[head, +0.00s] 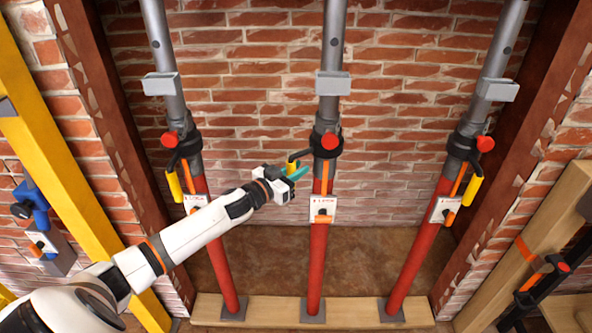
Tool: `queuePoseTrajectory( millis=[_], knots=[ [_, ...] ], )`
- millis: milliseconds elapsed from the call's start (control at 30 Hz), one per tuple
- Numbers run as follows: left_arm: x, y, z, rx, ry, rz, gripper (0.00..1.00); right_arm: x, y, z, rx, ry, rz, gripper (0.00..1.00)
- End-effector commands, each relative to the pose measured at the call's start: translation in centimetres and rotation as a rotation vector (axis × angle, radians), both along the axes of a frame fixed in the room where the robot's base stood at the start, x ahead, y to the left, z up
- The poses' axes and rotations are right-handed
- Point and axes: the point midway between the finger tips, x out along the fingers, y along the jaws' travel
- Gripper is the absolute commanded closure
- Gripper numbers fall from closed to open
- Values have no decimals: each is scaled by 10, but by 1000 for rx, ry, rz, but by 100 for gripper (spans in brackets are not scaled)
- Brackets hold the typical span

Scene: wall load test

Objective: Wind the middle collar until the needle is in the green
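The middle prop has a grey upper tube, a red lower tube (318,262) and a black collar (324,153) with a red knob (330,141). A yellow handle (292,166) hangs from the collar's left side, its lower part hidden by my gripper. My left gripper (297,173), with teal fingertips, is at this handle, just left of the collar. Whether its fingers are open or shut on the handle is too small to tell. A white gauge plate (322,208) sits below the collar; its needle and green zone cannot be read. My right gripper is out of view.
Similar props stand at left (222,255) and right (420,245), each with a collar and yellow handle. All stand on a wooden sill board (265,310) before a brick wall (260,70). A yellow beam (80,165) and blue clamp (38,205) are far left.

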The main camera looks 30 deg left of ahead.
Motion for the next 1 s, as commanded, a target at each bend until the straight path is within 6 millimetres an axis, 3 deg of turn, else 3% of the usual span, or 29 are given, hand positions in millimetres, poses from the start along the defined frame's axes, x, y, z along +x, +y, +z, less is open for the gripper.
queuePoseTrajectory(
  millis=[467,700,1000],
  knots=[
    [-3,-7,0,-6,0,63,100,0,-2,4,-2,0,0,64],
    [-8,-22,-1,-15,1,221,100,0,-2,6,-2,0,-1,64],
    [-10,-37,-3,-14,3,448,100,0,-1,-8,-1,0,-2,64]
  ],
)
